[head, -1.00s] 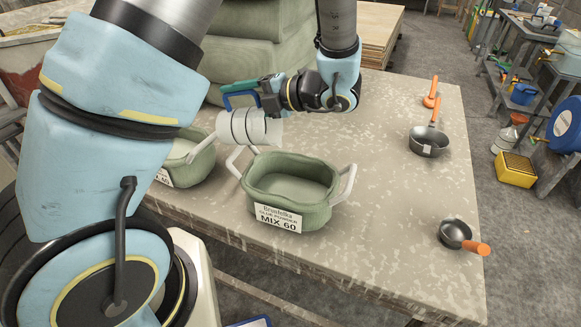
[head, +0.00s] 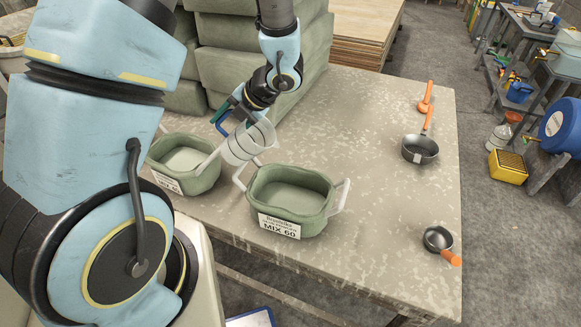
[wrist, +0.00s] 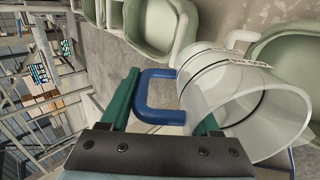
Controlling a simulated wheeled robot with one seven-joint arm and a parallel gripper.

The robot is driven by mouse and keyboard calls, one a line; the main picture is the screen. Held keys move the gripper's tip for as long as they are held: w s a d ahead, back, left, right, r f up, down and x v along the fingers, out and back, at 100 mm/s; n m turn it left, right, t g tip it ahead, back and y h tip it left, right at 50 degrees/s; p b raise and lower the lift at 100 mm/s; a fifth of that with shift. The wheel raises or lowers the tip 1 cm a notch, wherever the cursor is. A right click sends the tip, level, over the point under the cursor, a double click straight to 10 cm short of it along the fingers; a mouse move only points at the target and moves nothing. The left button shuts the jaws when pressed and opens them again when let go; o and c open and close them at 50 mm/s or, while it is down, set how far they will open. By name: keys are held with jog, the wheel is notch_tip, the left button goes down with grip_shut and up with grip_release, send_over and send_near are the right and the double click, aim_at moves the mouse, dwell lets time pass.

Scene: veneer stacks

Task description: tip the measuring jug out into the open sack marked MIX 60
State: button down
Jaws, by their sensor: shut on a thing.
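The measuring jug (head: 247,141) is translucent and whitish with a blue handle (wrist: 158,112). My gripper (head: 229,112) is shut on that handle, its green fingers on either side of it in the wrist view (wrist: 166,100). The jug is tilted and held above the table, over the gap between two sacks. In the wrist view its wide mouth (wrist: 265,122) faces the lower right; I see no contents in it. The open green sack marked MIX 60 (head: 290,222) stands upright right of and below the jug, with white loop handles. Its inside looks pale and smooth.
A second open green sack (head: 185,180), its label partly hidden, stands just left. Stacked green sacks (head: 240,65) rise behind. The table (head: 370,190) between is clear.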

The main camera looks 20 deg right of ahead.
aim_at(216, 127)
jog(key=shift+w+a+r+g+h+p, duration=0.2)
jog(key=shift+a+g+h+p, duration=0.25)
jog(key=shift+p, duration=0.5)
jog(key=shift+w+a+f+g+h, duration=0.15)
jog(key=shift+w+f+g+h, duration=0.15)
jog(key=shift+f, duration=0.15)
jog(key=shift+w+a+f+g+h+b, duration=0.25)
jog(key=shift+w+a+h+b, duration=0.05)
jog(key=shift+a+h, duration=0.1)
jog(key=shift+w+a+f+g+h, duration=0.25)
jog(key=shift+a+f+h, duration=0.1)
jog(key=shift+f, duration=0.2)
jog(key=shift+w+a+f+g+h, duration=0.2)
jog(key=shift+f+g+h, duration=0.1)
jog(key=shift+f, duration=0.25)
jog(key=shift+w+a+f+g+h, duration=0.25)
jog(key=shift+a+f+g+h, duration=0.1)
jog(key=shift+g+h, duration=0.3)
jog(key=shift+w+a+f+g+h, duration=0.3)
jog(key=shift+g+h, duration=0.2)
jog(key=shift+h, duration=0.25)
jog(key=shift+f, duration=0.1)
